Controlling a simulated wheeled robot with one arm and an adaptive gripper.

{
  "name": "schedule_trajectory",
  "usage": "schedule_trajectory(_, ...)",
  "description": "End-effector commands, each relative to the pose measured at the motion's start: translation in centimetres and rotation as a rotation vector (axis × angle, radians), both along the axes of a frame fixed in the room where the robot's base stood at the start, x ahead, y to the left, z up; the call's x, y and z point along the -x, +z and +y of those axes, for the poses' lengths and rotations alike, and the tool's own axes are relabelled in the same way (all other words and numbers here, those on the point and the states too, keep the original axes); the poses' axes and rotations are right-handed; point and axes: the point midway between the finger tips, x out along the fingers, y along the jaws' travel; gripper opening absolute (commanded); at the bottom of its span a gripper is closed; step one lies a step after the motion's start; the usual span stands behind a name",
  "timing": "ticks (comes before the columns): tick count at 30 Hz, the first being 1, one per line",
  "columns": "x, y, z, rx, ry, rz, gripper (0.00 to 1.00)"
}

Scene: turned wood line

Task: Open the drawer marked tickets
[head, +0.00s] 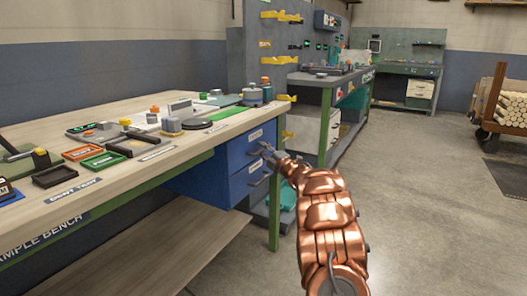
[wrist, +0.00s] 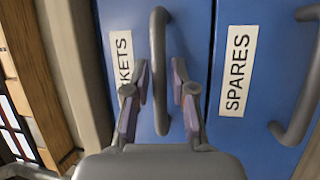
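The tickets drawer (wrist: 185,25) is the upper blue drawer under the bench top. In the wrist view its label (wrist: 124,62) reads "KETS", the rest cut off or hidden. Its grey bar handle (wrist: 158,40) runs between the two fingers of my gripper (wrist: 161,85). The fingers are open, one on each side of the bar, with a visible gap to it on both sides. In the head view the drawer (head: 238,150) looks closed, and my gripper (head: 266,154) is at its front.
The drawer marked spares (wrist: 265,60) is directly below, with its own handle (wrist: 301,85) close by. The wooden bench (head: 140,195) carries several trays and small parts. A second bench (head: 318,82) stands behind. The floor to the right (head: 430,200) is clear.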

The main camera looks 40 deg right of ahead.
Motion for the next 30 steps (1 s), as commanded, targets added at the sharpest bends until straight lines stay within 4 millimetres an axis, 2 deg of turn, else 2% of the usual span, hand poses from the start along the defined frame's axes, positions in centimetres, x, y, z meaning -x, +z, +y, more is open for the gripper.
schedule_trajectory(1,0.00,-0.01,0.00,0.000,0.000,0.000,0.23)
schedule_trajectory(8,0.01,-0.02,0.00,0.000,0.000,0.000,0.00)
schedule_trajectory(25,0.01,-0.08,0.06,-0.001,0.001,0.001,0.00)
schedule_trajectory(30,0.16,-0.03,0.74,0.000,0.014,0.002,0.00)
